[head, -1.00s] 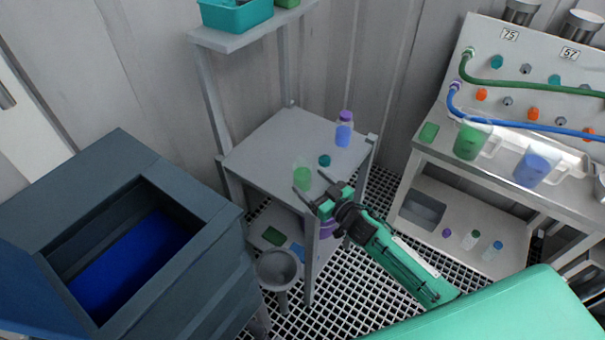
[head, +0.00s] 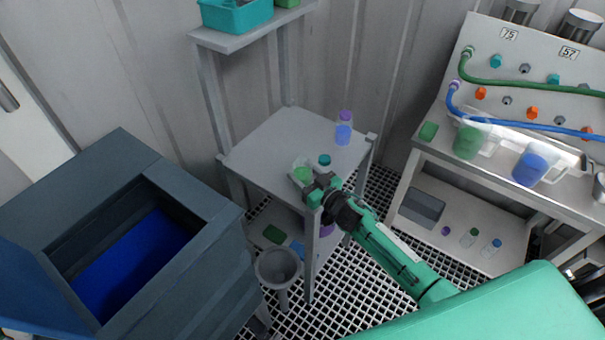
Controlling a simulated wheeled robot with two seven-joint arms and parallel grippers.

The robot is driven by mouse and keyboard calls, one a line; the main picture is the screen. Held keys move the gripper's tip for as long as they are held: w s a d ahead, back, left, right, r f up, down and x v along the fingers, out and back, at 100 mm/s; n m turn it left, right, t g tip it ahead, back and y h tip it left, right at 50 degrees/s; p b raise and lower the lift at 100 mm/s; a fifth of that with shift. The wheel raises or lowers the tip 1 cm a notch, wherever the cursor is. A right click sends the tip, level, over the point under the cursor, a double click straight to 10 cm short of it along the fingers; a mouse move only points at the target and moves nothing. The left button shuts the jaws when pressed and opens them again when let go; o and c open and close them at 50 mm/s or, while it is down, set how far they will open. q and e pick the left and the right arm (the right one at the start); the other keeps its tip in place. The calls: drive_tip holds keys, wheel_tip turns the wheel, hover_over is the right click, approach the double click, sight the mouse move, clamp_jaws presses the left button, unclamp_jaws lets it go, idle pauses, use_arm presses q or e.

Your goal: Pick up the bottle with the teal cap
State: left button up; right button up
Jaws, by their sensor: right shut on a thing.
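A clear vessel with green liquid (head: 303,173) stands on the grey side table (head: 268,150); I see no cap on it. A small teal cap (head: 324,160) is just right of it on the table; whether it sits on anything is hard to tell. My right gripper (head: 305,183) comes from the lower right and is shut on the green-liquid vessel, which partly hides behind the jaws. My left gripper is out of view.
A purple-capped bottle with blue liquid (head: 343,130) stands at the table's back right corner. A grey funnel (head: 278,266) is in front of the table, and a dark bin (head: 205,255) stands left. The bench (head: 425,150) at right holds green and blue jugs.

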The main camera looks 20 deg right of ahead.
drive_tip(key=shift+r, duration=0.1)
wheel_tip(320, 180, up, 20)
drive_tip(key=shift+f+p, duration=0.1)
drive_tip(key=shift+p, duration=0.3)
idle(0.5)
